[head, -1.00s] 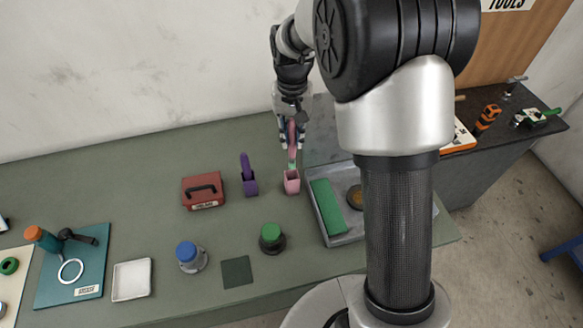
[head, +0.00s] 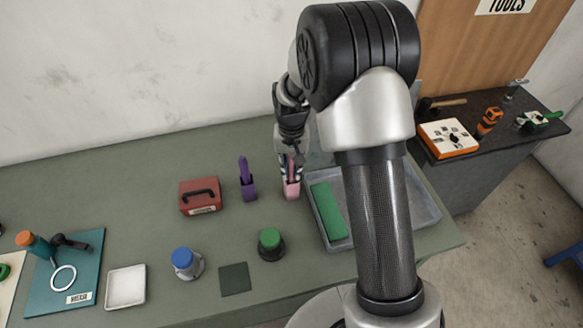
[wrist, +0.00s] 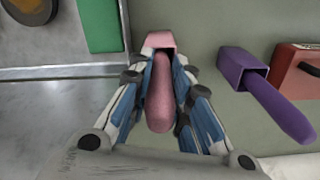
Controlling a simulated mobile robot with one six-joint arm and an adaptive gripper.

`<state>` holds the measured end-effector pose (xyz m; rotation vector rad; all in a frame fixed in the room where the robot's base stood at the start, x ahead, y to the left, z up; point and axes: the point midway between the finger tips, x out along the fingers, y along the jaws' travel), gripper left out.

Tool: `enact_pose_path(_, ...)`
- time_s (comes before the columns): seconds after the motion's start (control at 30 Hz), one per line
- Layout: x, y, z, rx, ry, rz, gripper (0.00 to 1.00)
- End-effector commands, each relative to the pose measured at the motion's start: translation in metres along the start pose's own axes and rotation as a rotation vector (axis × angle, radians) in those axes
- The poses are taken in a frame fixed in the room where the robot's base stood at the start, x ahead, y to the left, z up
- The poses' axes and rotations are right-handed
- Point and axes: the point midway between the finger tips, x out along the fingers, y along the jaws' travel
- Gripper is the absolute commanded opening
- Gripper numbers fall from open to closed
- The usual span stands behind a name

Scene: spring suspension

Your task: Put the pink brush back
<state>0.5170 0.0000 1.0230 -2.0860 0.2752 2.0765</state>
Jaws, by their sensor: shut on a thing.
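The pink brush (wrist: 160,98) has its handle between the fingers of my gripper (wrist: 165,110), which is shut on it. The brush points down into the pink holder (wrist: 158,40), and its lower end is hidden there. I cannot tell whether it touches the holder's bottom. In the head view, the pink holder (head: 291,190) stands on the green bench top, with my gripper (head: 291,170) right above it. A purple brush (wrist: 285,110) stands in a purple holder (wrist: 240,66) beside it; this pair also shows in the head view (head: 247,184).
A metal tray (head: 436,214) with a green block (head: 328,210) lies right of the pink holder. A red box (head: 200,196) stands left of the purple holder. Green-topped (head: 270,244) and blue-topped (head: 186,263) items stand nearer the front edge.

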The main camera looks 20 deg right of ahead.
Motion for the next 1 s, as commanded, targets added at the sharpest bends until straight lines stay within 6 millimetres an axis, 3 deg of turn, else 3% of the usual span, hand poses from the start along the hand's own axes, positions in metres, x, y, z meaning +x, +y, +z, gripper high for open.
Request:
enact_pose_path(0.17, 0.004, 0.000, 0.000, 0.000, -0.001, 0.000, 0.00)
enact_pose_path(0.2, 0.004, 0.000, 0.000, 0.000, -0.001, 0.000, 0.19)
enact_pose_path(0.5, 0.003, 0.000, 0.000, 0.000, -0.001, 0.000, 0.38)
enact_pose_path(0.83, 0.001, 0.000, 0.000, 0.000, 0.000, 0.000, 0.38)
enact_pose_path(1.0, -0.020, 0.000, -0.001, 0.000, 0.003, -0.001, 0.38)
